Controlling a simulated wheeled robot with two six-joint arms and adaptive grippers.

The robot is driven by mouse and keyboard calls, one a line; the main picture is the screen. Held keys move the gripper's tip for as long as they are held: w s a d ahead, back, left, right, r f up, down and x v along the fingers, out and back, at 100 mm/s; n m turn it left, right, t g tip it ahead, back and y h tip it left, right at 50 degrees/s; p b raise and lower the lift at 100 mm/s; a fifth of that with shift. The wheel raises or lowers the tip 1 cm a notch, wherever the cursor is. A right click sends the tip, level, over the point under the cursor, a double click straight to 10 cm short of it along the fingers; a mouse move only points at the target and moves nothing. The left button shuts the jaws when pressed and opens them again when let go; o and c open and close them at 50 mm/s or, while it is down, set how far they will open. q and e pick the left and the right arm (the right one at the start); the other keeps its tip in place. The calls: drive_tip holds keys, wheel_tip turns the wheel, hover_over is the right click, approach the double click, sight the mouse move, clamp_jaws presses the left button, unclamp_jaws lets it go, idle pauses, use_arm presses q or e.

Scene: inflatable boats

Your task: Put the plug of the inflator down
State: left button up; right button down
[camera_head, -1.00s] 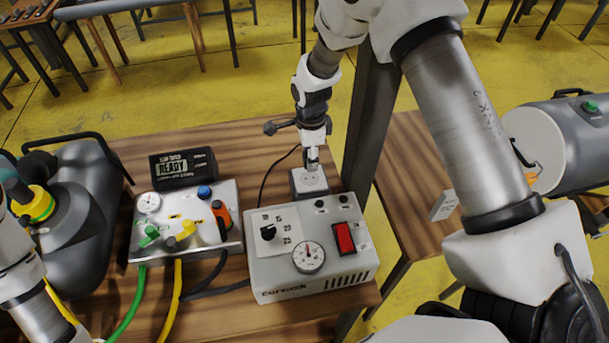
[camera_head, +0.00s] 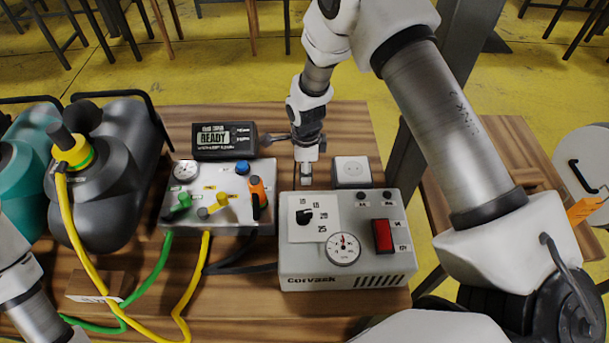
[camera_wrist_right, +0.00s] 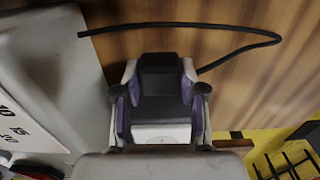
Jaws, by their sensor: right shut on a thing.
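The inflator (camera_head: 300,258) is a light grey box with a dial, a gauge and a red switch, at the front middle of the table in the head view. My right gripper (camera_head: 306,172) points down just behind it, low over the wood. It is shut on the black plug (camera_wrist_right: 160,80), which shows between the fingers in the right wrist view. A black cord (camera_wrist_right: 240,36) curves beside it over the wood. The white-topped socket box (camera_head: 352,170) stands right of the gripper, apart from it, with its face bare. My left gripper is out of view.
A valve panel (camera_head: 225,188) with coloured knobs and a black READY display (camera_head: 225,140) stand left of the gripper. Grey and teal tanks (camera_head: 115,200) with yellow and green hoses are farther left. Bare wood (camera_head: 345,125) lies behind the socket box.

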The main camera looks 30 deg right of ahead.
sight(306, 187)
wheel_tip(306, 187, down, 3)
drive_tip(key=shift+s+r, duration=0.1)
drive_tip(key=shift+r, duration=0.05)
drive_tip(key=shift+f, duration=0.8)
drive_tip(key=c, duration=0.7)
unclamp_jaws()
drive_tip(key=shift+o, duration=0.2)
drive_tip(key=shift+r, duration=0.1)
